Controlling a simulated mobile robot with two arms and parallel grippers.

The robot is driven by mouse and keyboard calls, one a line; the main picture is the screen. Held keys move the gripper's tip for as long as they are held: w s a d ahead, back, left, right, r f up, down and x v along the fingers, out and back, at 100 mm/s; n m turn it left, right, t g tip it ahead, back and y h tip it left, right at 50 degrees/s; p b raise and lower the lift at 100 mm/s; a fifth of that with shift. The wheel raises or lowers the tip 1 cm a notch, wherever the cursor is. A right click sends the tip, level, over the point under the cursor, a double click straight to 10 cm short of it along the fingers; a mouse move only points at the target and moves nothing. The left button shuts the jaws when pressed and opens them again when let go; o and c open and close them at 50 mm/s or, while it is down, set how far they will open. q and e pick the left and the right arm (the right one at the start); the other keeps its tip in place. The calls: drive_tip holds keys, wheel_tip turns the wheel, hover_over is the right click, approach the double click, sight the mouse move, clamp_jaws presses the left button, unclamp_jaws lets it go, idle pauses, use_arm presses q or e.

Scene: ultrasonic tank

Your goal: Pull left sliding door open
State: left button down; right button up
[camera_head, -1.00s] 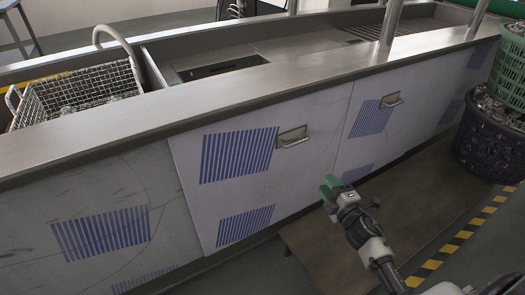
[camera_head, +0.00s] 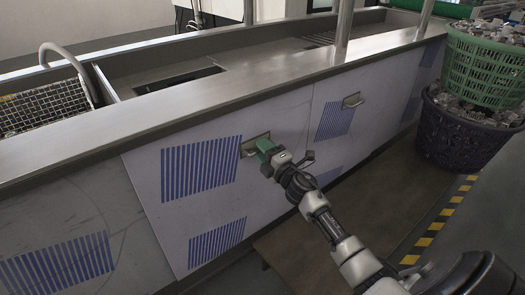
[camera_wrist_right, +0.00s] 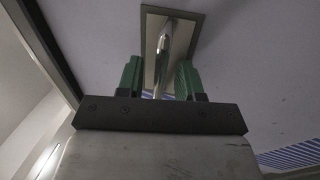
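The left sliding door (camera_head: 215,130) is a pale panel with blue striped vents on the front of the steel counter. Its handle (camera_head: 250,144), a metal bar on a recessed plate, is partly hidden behind my right gripper (camera_head: 262,153) in the head view. The right gripper's green fingers also show in the right wrist view (camera_wrist_right: 159,78). They are open on either side of the handle bar (camera_wrist_right: 161,55), with gaps visible on both sides. My left gripper is in neither view.
A wire basket (camera_head: 45,108) is in the counter at left. Green (camera_head: 485,72) and purple (camera_head: 455,140) crates stand at right. Floor in front of the doors is mostly clear.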

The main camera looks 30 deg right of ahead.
drive_tip(key=shift+w, duration=0.2)
clamp_jaws()
idle(0.3)
